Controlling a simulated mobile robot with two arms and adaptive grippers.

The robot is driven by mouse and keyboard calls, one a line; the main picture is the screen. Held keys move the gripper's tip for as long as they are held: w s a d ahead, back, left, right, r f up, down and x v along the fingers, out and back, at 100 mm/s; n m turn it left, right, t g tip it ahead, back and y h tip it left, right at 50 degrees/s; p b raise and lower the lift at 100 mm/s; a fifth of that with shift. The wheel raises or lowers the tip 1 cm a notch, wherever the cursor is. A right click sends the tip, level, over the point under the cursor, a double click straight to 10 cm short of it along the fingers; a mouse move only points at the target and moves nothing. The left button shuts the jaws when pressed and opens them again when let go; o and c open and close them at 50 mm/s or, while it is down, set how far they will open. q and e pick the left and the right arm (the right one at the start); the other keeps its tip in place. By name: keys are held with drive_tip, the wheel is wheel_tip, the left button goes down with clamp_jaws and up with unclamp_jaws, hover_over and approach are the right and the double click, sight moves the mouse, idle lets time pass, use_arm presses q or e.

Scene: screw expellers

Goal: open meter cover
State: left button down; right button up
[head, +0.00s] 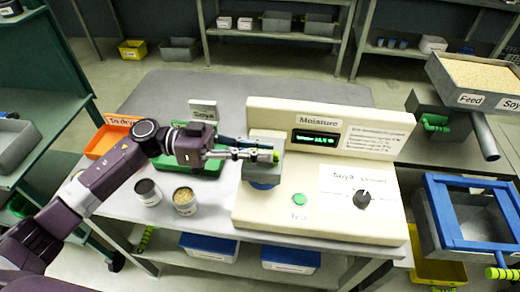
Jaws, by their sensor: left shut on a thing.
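The cream moisture meter (320,215) stands on the grey table, with a "Moisture" label, a small lit display (316,138), a green button (299,200) and a black dial (362,198). Its grey cover (266,182) is at the meter's left part, with something blue just below it. The fingers hide most of the handle. How far the cover is raised is hard to tell. My right gripper is not in view.
Two small cups (148,192), one with grain, stand left of the meter. An orange tray (107,140) and a green tray (205,166) lie behind my left arm. A feed hopper (440,72) and a blue-framed bin (432,205) stand at right.

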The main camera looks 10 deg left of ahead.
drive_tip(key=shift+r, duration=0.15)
use_arm(q)
drive_tip(key=w+r+n+p, duration=0.1)
drive_tip(key=n+p, duration=0.1)
drive_tip(key=p, duration=0.3)
drive_tip(key=w+r+n+p, duration=0.1)
drive_tip(key=r+n+p, duration=0.1)
drive_tip(key=p, duration=0.2)
drive_tip(key=shift+w+r+n+p, duration=0.15)
drive_tip(key=shift+r+n+p, duration=0.05)
drive_tip(key=shift+n+p, duration=0.15)
drive_tip(key=shift+w+r+n+p, duration=0.25)
drive_tip(key=shift+w+n+p, duration=0.3)
drive_tip(key=shift+n+p, duration=0.3)
drive_tip(key=shift+w+n+p, duration=0.3)
drive_tip(key=shift+n+p, duration=0.1)
drive_tip(key=shift+p, duration=0.1)
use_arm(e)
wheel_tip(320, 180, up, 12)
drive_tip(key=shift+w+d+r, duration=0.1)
